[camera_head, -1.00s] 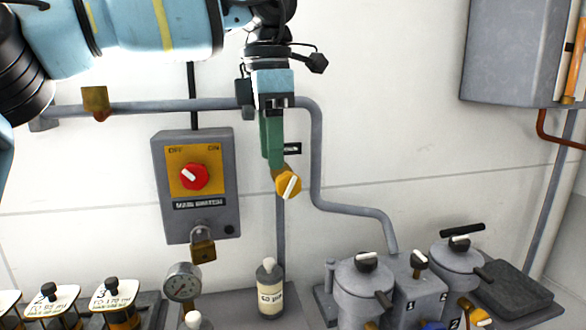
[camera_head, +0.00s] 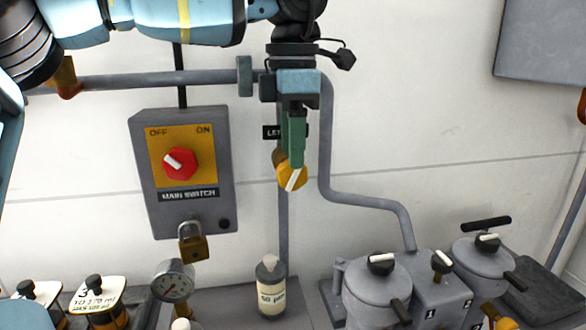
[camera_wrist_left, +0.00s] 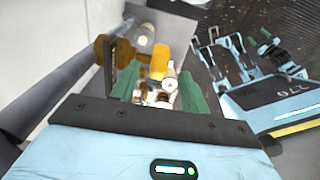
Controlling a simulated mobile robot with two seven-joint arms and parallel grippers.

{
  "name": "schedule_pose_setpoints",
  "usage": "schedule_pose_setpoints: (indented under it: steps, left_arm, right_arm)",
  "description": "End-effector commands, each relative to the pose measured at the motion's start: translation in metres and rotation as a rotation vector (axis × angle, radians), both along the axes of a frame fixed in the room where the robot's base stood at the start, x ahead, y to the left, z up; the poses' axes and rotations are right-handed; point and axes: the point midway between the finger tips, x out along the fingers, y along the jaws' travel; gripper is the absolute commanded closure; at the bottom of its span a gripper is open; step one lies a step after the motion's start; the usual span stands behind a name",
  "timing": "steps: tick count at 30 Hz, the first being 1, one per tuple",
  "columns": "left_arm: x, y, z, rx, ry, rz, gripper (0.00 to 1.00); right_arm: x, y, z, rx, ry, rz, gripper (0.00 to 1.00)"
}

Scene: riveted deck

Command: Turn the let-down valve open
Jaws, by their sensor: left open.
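The let-down valve (camera_head: 292,178) is a yellow knob with a white bar slanting across its face, on a vertical grey pipe by the wall. A dark label (camera_head: 270,132) beside it is partly covered. My left gripper (camera_head: 296,158) hangs from above with green fingers over the knob's upper part, hiding some of it. In the left wrist view its fingers (camera_wrist_left: 158,84) are apart, with the yellow knob (camera_wrist_left: 155,58) just beyond and between them. I cannot tell whether they touch it. My right gripper is not in view.
A grey main switch box (camera_head: 225,160) with a red knob and a padlock (camera_head: 193,243) is left of the valve. Below are a gauge (camera_head: 172,281), a bottle (camera_head: 271,287) and grey lidded pots (camera_head: 376,290). A grey pipe (camera_head: 365,200) bends down on the right.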

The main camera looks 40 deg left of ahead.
Motion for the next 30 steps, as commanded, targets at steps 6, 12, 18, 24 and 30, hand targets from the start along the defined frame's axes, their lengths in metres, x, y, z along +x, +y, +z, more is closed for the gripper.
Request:
schedule_pose_setpoints:
  steps: [6,12,18,24,30]
  left_arm:
    - [0.0,0.0,-0.029,-0.001,0.001,0.0,0.55]
    - [0.0,0.0,-0.041,-0.002,-0.001,0.0,0.55]
    - [0.0,0.0,-0.042,-0.002,-0.001,0.0,0.55]
    - [0.0,0.0,-0.041,-0.002,-0.001,0.0,0.73]
    - [0.0,0.0,-0.041,-0.002,-0.001,0.0,0.99]
  right_arm:
    - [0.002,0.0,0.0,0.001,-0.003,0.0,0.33]
    - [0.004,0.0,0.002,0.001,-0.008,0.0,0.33]
    - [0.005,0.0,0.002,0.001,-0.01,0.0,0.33]
    - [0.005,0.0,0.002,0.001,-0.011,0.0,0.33]
    - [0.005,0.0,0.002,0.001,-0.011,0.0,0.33]
